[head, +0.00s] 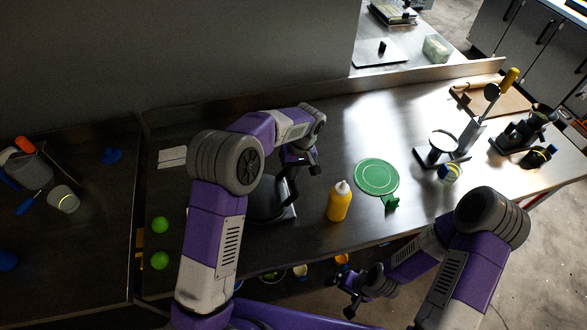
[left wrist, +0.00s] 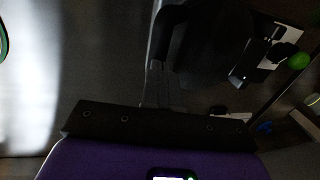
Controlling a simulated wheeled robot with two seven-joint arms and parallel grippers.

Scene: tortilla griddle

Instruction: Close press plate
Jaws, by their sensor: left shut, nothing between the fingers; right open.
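A dark metal press with a rounded plate (head: 264,198) stands on the counter, partly hidden behind my left arm in the head view. A dark rounded shape (left wrist: 212,45), which looks like part of this press, fills the upper middle of the left wrist view. Whether its plate is raised or lowered is hard to tell. My left gripper (head: 300,162) is shut and empty, just above and right of the press; contact cannot be made out. My right gripper (head: 352,292) is open and empty, at the counter's front edge, away from the press.
A stand with a yellow-handled lever (head: 490,92) is farther right. Green balls (head: 160,225) and a white card (head: 172,157) lie left. The counter's back middle is clear.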

